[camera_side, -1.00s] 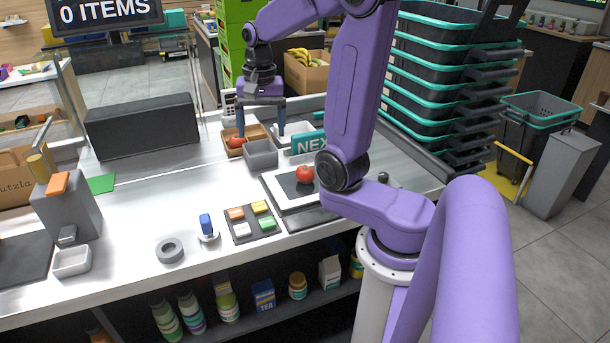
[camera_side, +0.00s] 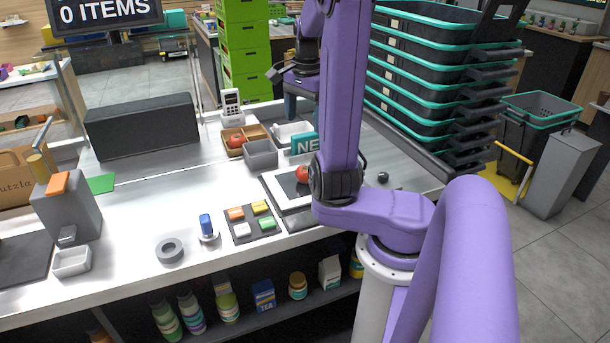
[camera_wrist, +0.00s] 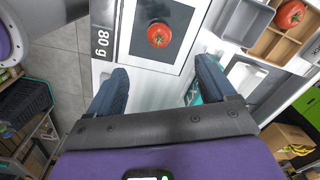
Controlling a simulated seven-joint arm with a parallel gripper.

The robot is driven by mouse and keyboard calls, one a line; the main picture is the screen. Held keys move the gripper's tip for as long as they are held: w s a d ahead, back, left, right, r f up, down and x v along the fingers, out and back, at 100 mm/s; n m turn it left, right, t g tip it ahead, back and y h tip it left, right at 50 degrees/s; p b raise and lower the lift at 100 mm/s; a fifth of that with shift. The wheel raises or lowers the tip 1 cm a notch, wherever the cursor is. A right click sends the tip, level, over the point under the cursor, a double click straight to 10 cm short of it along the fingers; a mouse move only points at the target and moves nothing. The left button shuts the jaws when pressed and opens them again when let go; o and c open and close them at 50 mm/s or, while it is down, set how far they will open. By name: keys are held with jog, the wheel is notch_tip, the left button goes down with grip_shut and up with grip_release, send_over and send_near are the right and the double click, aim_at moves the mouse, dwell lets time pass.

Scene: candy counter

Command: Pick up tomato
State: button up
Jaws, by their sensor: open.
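A red tomato (camera_side: 302,174) sits on the scale (camera_side: 270,183), partly beside my arm in the side view. The wrist view shows this tomato (camera_wrist: 159,35) ahead of my gripper (camera_wrist: 160,76), between the lines of its two spread fingers. The gripper is open, with nothing between the fingers, and apart from the tomato. A second tomato (camera_side: 235,141) lies in the left compartment of the wooden tray (camera_side: 248,151); it also shows in the wrist view (camera_wrist: 290,14) at the upper right. In the side view my arm hides most of the gripper.
A grey bin (camera_side: 261,155) stands in front of the wooden tray. A teal sign (camera_side: 304,144) stands behind the scale, near the gripper. A mat with several coloured blocks (camera_side: 250,223) lies in front left of the scale. The counter's left middle is mostly clear.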

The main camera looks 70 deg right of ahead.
send_over(305, 169)
notch_tip(305, 169, down, 10)
jog(key=shift+w+a+r, duration=0.1)
jog(key=shift+w+a, duration=0.05)
jog(key=shift+d+f, duration=0.15)
jog(key=shift+f, duration=1.3)
jog(key=shift+d+f, duration=0.1)
jog(key=shift+f, duration=1.35)
